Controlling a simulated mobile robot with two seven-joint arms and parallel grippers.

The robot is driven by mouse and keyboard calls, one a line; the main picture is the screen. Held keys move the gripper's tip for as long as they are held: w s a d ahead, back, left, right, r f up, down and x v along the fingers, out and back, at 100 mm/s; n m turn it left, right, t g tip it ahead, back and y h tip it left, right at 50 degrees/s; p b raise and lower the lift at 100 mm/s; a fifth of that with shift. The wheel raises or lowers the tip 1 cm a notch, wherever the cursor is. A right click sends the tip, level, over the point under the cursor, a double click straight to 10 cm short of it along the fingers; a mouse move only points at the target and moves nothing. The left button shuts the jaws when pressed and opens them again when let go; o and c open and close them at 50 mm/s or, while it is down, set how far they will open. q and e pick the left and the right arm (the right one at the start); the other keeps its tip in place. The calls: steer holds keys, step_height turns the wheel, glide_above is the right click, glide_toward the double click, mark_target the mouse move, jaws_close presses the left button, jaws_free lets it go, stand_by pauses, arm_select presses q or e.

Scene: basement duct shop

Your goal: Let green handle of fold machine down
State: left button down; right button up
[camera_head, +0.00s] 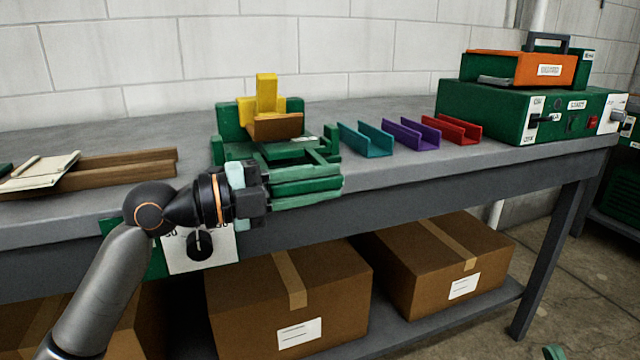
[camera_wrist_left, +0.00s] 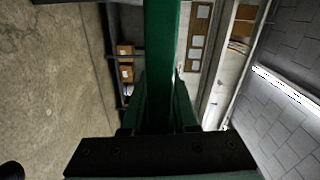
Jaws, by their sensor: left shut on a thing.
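The green fold machine (camera_head: 222,137) stands on the grey workbench, with a yellow upright block (camera_head: 266,92) and a brown piece (camera_head: 276,127) on it. Its green handle (camera_head: 308,186) sticks out at the front, low and close to the bench's front edge. My left gripper (camera_head: 266,190) reaches in from the left and is shut on the handle. In the left wrist view a green bar (camera_wrist_left: 162,60) runs down between the fingers, and the grip itself is partly hidden. My right gripper is not in view.
Teal (camera_head: 366,140), purple (camera_head: 412,134) and red (camera_head: 453,130) channels lie right of the machine. A green box with switches (camera_head: 480,108) stands at the far right. Wooden strips (camera_head: 125,167) lie at left. Cardboard boxes (camera_head: 340,285) are on the shelf below.

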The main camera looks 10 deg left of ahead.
mark_target(269, 193)
arm_select(q)
steer(key=shift+f, duration=0.2)
steer(key=c, duration=0.7)
jaws_free()
steer(key=shift+w, duration=0.1)
steer(key=shift+a, duration=0.1)
steer(key=v, duration=1.2)
steer(key=shift+s+a+b, duration=0.15)
steer(key=shift+s+b, duration=0.05)
steer(key=shift+b, duration=0.1)
